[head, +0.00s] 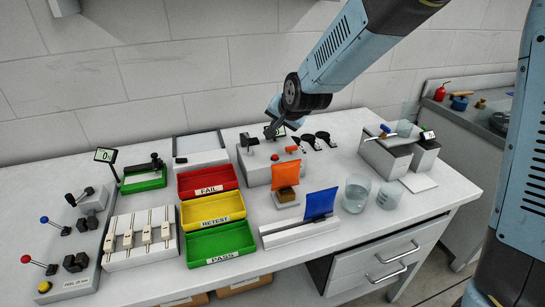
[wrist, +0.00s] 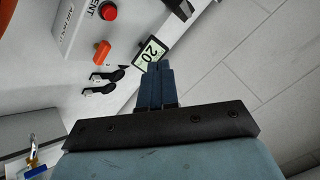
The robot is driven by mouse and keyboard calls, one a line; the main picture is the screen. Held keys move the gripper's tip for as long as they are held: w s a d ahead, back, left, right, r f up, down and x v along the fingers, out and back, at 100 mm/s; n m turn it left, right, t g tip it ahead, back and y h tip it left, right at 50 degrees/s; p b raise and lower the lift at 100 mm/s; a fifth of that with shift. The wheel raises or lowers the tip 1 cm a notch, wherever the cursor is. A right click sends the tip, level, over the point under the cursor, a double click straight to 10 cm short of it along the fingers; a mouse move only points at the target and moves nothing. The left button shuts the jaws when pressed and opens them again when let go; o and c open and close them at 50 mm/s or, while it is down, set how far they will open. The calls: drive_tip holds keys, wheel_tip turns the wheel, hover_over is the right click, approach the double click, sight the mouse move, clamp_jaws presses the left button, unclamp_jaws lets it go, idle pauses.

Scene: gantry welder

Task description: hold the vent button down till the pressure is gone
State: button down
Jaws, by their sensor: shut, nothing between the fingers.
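The red vent button (wrist: 108,10) sits on a white box, next to lettering partly cut off by the top edge of the wrist view. My gripper (wrist: 156,66) is shut and empty. It is over the back of the box, near the display and apart from the button. In the head view my gripper (head: 272,128) partly covers the display.
An orange handle (wrist: 102,51) and black levers (wrist: 105,78) are near the button. Red (head: 208,181), yellow (head: 212,210) and green (head: 219,243) trays stand left of the box. An orange flag (head: 286,175) stands in front of it. Glass beakers (head: 356,194) are at the right.

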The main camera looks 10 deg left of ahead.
approach(274, 155)
drive_tip(key=shift+w+a+f, duration=0.45)
drive_tip(key=shift+w+a, duration=0.1)
drive_tip(key=shift+w, duration=0.25)
drive_tip(key=shift+w+a+f, duration=0.4)
drive_tip(key=shift+w+a, duration=0.15)
drive_tip(key=shift+w, duration=0.2)
drive_tip(key=shift+w+a+f, duration=0.45)
drive_tip(key=shift+w+a, duration=0.1)
drive_tip(key=shift+w, duration=0.25)
drive_tip(key=shift+f, duration=0.15)
drive_tip(key=shift+w+f, duration=0.1)
drive_tip(key=shift+f, duration=0.1)
drive_tip(key=shift+f, duration=0.1)
idle(0.6)
drive_tip(key=shift+s+f, duration=0.25)
drive_tip(key=shift+f, duration=0.55)
idle(0.7)
drive_tip(key=shift+w+r, duration=0.2)
drive_tip(key=shift+r, duration=0.05)
idle(1.9)
drive_tip(key=shift+r, duration=1.1)
